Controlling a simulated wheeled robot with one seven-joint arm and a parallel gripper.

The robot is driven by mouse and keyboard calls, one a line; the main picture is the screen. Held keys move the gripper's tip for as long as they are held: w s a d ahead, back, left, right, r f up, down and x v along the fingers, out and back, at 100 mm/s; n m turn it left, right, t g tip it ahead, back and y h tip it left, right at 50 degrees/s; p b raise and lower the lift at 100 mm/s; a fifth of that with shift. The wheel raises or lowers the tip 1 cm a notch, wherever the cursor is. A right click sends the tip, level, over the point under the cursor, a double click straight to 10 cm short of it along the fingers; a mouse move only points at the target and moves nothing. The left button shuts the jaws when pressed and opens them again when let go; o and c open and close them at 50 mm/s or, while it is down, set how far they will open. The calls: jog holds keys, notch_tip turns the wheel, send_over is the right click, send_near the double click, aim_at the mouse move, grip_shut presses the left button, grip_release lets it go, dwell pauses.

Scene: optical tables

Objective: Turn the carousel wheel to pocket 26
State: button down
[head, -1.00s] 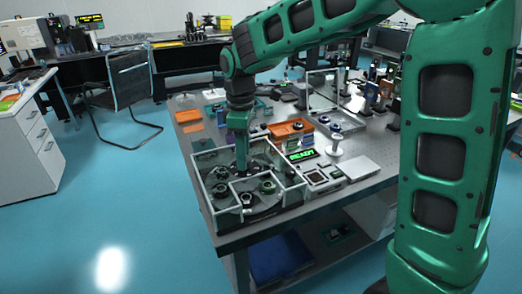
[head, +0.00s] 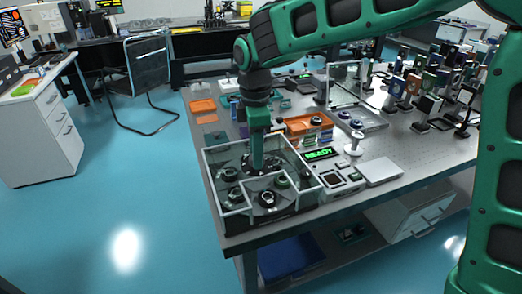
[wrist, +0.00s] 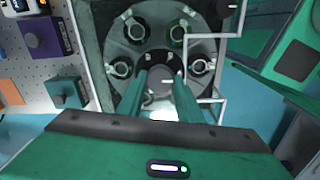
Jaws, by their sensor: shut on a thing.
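In the head view my gripper (head: 257,165) stands upright over the wheel. A ringed part (head: 267,198) shows in the front pocket. Pocket numbers are too small to read.
A display reading READY (head: 320,154) stands right of the box. A white spool-shaped stand (head: 354,143), a grey flat case (head: 375,171) and an orange tray (head: 305,122) are nearby. Several optics mounts fill the back right of the table. The box's walls surround my fingers.

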jog(key=shift+w+d+r, duration=0.1)
dwell(0.3)
jog(key=c, duration=1.3)
grip_release()
jog(key=shift+o, duration=0.2)
jog(key=shift+r, duration=0.1)
notch_tip(320, 180, up, 10)
jog(key=shift+r, duration=0.25)
